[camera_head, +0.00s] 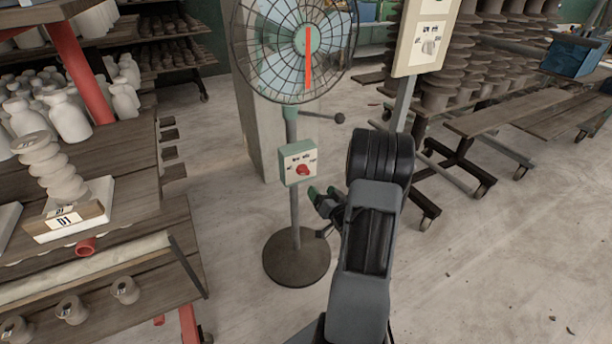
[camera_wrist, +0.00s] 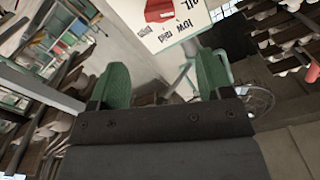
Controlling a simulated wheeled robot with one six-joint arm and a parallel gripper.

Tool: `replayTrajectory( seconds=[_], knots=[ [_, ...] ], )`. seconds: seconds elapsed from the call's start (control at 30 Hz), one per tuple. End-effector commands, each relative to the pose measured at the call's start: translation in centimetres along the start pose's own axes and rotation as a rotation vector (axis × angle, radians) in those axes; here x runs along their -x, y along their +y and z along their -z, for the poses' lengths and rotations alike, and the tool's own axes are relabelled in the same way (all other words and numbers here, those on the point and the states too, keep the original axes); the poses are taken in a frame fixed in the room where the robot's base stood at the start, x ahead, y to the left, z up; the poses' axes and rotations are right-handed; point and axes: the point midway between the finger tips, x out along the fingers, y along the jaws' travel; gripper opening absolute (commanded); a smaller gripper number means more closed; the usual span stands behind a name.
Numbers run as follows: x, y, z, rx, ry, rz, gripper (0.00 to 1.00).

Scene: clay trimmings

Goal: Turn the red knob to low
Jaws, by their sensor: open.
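The red knob (camera_head: 303,170) sits on the front of a small green-edged control box (camera_head: 286,165) on the pole of a standing fan. My gripper (camera_head: 322,196), with green fingertips, is just below and right of the box, apart from the knob. In the wrist view my gripper (camera_wrist: 165,72) is open and empty, and the red knob (camera_wrist: 159,10) shows beyond it at the top edge, partly cut off. The label face (camera_wrist: 165,32) appears upside down, with words including "low" and "off". I cannot tell exactly which mark the knob points to.
The fan (camera_head: 290,50) has a round base (camera_head: 296,262) on the floor. A second panel (camera_head: 425,40) with a pale knob stands at upper right. A wooden table (camera_head: 130,215) with clay pieces is at left. Wheeled racks (camera_head: 470,130) are at right. The floor at lower right is mostly clear.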

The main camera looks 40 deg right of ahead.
Motion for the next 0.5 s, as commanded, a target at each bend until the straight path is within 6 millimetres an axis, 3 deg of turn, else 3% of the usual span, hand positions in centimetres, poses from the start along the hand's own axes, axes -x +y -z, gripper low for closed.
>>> replayTrajectory(
  seconds=[0.3, 0.5],
  knots=[
    [-6.3, -0.1, -0.1, 0.002, 0.0, 0.003, 0.72],
    [-9.3, -0.1, -0.1, 0.001, -0.001, 0.001, 0.72]
  ],
)
